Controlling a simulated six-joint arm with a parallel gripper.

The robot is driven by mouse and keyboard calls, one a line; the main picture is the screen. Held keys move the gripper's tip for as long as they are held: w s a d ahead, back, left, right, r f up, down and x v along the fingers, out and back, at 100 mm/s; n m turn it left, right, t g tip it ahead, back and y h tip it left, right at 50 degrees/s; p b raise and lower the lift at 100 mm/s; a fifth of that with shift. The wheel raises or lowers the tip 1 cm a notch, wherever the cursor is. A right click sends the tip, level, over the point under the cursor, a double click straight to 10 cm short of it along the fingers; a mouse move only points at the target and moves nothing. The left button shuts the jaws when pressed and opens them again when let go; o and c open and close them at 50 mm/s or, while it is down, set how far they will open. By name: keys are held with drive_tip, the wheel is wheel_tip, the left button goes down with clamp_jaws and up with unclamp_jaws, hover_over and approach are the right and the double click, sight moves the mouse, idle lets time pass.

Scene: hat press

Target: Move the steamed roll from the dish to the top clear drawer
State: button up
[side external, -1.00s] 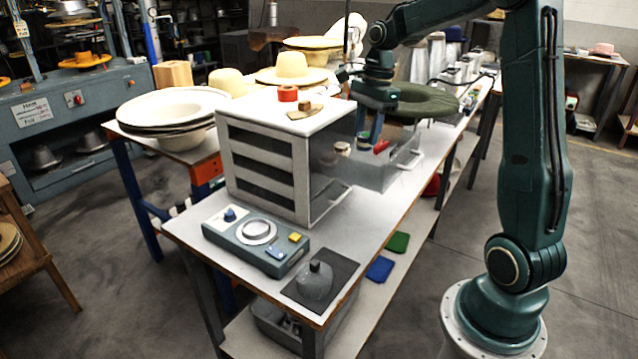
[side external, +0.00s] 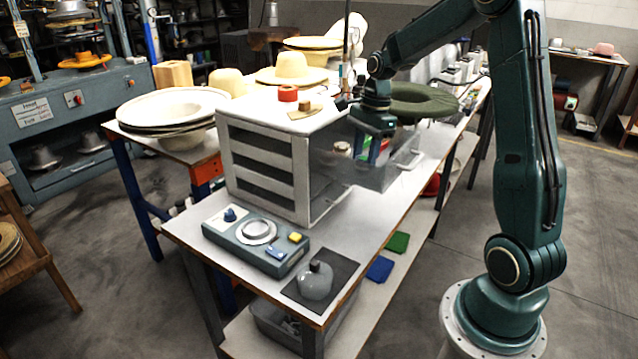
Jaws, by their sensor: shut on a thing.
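The clear drawer (side external: 400,178) is pulled out to the right of the white cabinet. My gripper (side external: 371,158) points down with its fingers within the drawer's outline. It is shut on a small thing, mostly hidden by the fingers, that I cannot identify. A pale, rounded item (side external: 342,147) shows through the clear wall left of the fingers; I cannot tell whether it is the steamed roll. A small green patch (side external: 363,152) shows near the fingers. I cannot make out the dish.
A dark green hat form (side external: 420,100) stands behind the drawer.

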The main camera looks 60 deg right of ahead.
drive_tip(key=shift+f, duration=0.1)
drive_tip(key=o, duration=1)
drive_tip(key=r, duration=0.4)
drive_tip(key=d+r, duration=0.1)
drive_tip(key=r, duration=0.7)
drive_tip(key=shift+s+d+r, duration=0.1)
drive_tip(key=shift+s+d, duration=0.25)
drive_tip(key=shift+a, duration=0.1)
